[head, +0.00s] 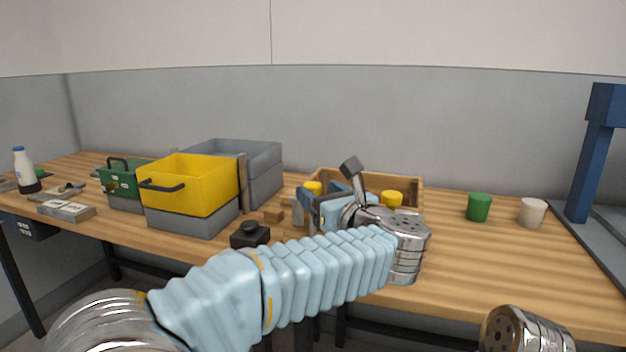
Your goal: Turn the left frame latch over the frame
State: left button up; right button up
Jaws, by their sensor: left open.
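My left arm reaches from the lower left to the middle of the bench. My left gripper (345,192) is open in front of a wooden box, and a grey finger-like part stands up from it. Small blue and grey parts (309,198) show around the gripper at the box's front. I cannot tell which of them are the frame. The left frame latch cannot be made out; the gripper and wrist cover much of this spot. Whether the gripper touches anything is unclear. My right gripper is outside the view.
The wooden box (407,181) holds yellow pieces (391,198). Left of it stand a yellow bin (205,190), a grey bin (265,160), a green bin (120,183) and a black knobbed block (250,236). A green cup (479,207), white cup (532,212) and blue post (591,160) stand right.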

aim_at(317, 190)
pick_arm(q)
jog(key=shift+p+x, duration=0.35)
jog(key=shift+x, duration=1.6)
